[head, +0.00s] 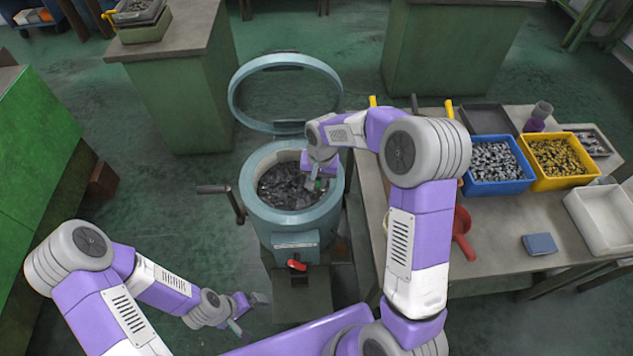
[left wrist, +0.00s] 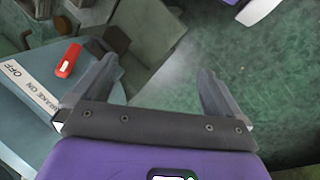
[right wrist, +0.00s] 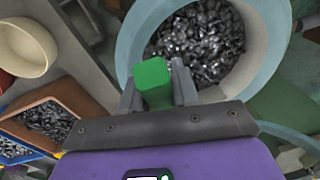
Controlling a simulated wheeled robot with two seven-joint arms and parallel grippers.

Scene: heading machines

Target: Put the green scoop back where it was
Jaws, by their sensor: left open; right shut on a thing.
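The green scoop (right wrist: 153,80) is between the fingers of my right gripper (right wrist: 155,92), which is shut on it. Only a green block-like part of the scoop shows in the right wrist view; a bit of green also shows in the head view (head: 321,184). My right gripper is over the open mouth of the round blue-grey drum (head: 249,190), which is filled with dark grey metal pieces (head: 287,187). Whether the scoop touches the pieces I cannot tell. My left gripper (left wrist: 153,78) is open and empty, low to the left of the drum's base.
The drum's ring lid (head: 233,95) stands raised behind it; a crank handle (head: 215,189) sticks out left. The table at right (head: 500,230) holds a blue bin (head: 497,187), a yellow bin (head: 592,176), a white bin (head: 590,222) and a red scoop (head: 462,228).

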